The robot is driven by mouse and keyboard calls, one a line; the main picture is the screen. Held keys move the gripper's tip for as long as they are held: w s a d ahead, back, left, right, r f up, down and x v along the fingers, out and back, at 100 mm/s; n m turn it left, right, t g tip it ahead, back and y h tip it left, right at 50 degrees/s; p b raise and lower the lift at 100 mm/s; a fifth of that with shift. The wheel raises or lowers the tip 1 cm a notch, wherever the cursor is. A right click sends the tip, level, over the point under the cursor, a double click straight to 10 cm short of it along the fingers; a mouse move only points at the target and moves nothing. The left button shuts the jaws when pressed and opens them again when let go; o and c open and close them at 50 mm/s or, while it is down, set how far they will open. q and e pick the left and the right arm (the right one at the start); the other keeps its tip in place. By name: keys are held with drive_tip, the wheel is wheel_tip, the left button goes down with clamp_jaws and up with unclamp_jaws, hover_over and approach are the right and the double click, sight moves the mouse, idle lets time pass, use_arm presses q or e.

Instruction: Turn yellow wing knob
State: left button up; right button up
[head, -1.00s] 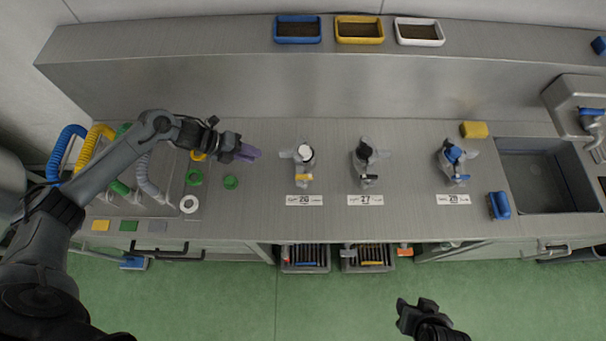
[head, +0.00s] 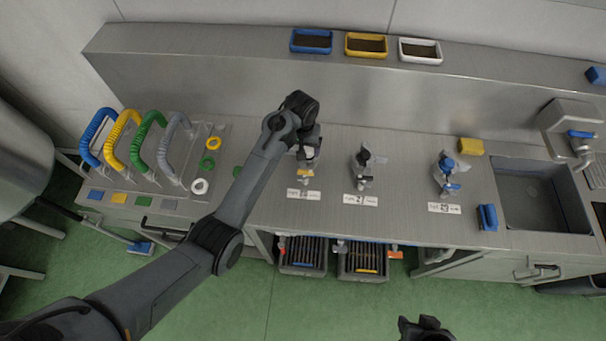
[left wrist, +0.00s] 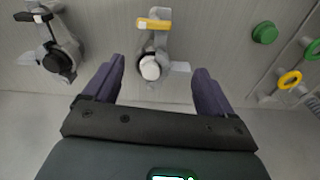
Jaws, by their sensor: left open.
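The yellow wing knob (head: 304,173) is on the front of the leftmost of the three metal valves on the counter, above the label that seems to read 26. In the left wrist view the yellow knob (left wrist: 154,24) lies beyond my fingertips, with a white round cap (left wrist: 150,67) on the same valve between them. My left gripper (left wrist: 159,68) is open with its purple fingers apart, above this valve; no contact with the knob shows. In the head view my wrist hides part of the valve. My right gripper (head: 426,325) is at the bottom edge, its jaws unclear.
A valve with a black knob (head: 362,183) and one with a blue knob (head: 448,188) stand to the right. Coloured hoses (head: 130,138) and rings are at the left. A yellow sponge (head: 471,146) and a sink (head: 540,185) are at the right.

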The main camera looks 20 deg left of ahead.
sight(305, 171)
use_arm(q)
drive_tip(key=shift+n+g, duration=0.4)
drive_tip(key=shift+n, duration=0.1)
drive_tip(key=f, duration=0.3)
drive_tip(key=s+d+f, duration=0.1)
drive_tip(key=f, duration=0.4)
drive_tip(key=shift+s+d+f+b, duration=0.15)
drive_tip(key=shift+d+f+b, duration=0.15)
drive_tip(key=shift+f, duration=0.7)
drive_tip(key=c, duration=1.1)
drive_tip(key=shift+o, duration=0.2)
